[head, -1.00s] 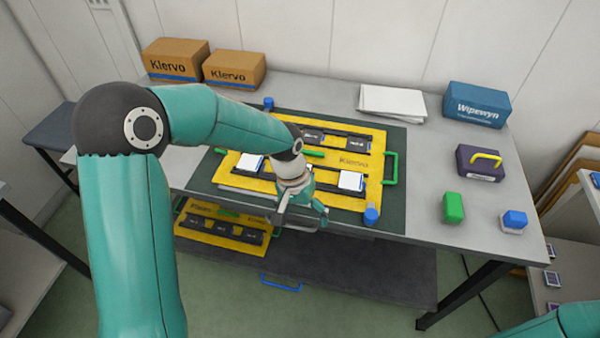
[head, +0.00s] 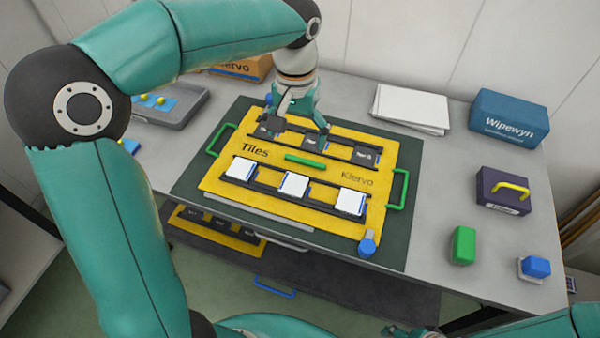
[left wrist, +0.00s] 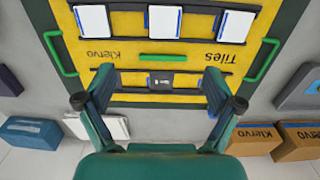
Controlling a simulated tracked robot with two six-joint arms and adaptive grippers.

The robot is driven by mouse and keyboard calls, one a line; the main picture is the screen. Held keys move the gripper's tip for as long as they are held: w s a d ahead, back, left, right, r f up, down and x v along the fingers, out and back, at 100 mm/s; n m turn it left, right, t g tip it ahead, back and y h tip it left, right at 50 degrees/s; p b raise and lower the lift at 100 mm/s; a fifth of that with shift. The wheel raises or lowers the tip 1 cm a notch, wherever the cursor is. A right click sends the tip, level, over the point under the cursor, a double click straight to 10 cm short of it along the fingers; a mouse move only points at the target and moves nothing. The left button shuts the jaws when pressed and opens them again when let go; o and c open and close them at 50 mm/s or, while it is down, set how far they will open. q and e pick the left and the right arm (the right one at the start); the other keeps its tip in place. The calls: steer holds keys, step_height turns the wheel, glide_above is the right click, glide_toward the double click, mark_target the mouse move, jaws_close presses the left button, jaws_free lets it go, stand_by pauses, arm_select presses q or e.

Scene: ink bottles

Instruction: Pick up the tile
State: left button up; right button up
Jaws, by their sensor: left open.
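The yellow board marked "Tiles" (head: 330,170) lies on a dark mat. Its near row holds white tiles (head: 293,185). Its far row has dark labelled pieces (head: 365,155); I cannot tell whether these are tiles or slots. My left gripper (head: 297,112) is open and empty, pointing down over the far row. In the left wrist view my left gripper's fingers (left wrist: 160,92) stand on either side of the middle dark piece (left wrist: 160,81), apart from it; the white tiles (left wrist: 163,21) lie beyond. A part of my right arm shows at the bottom right; its jaws are not clear.
Green handles (head: 398,189) stand at the board's ends, with a green bar (head: 305,161) in its middle. A blue-topped bottle (head: 368,245) stands at its near right corner. Paper (head: 410,108), a blue box (head: 508,117) and a purple case (head: 503,190) stand to the right.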

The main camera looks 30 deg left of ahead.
arm_select(q)
glide_above(294, 184)
steer(key=f, duration=1)
steer(key=shift+w+d+f, duration=0.2)
steer(key=shift+f, duration=0.2)
steer(key=shift+s+a+f+p, duration=0.1)
steer(key=shift+a+f+p, duration=0.1)
steer(key=shift+f, duration=1.15)
steer(key=shift+s+a+f+p, duration=0.1)
steer(key=shift+f+p, duration=0.1)
steer(key=shift+f, duration=1.15)
steer(key=c, duration=1.3)
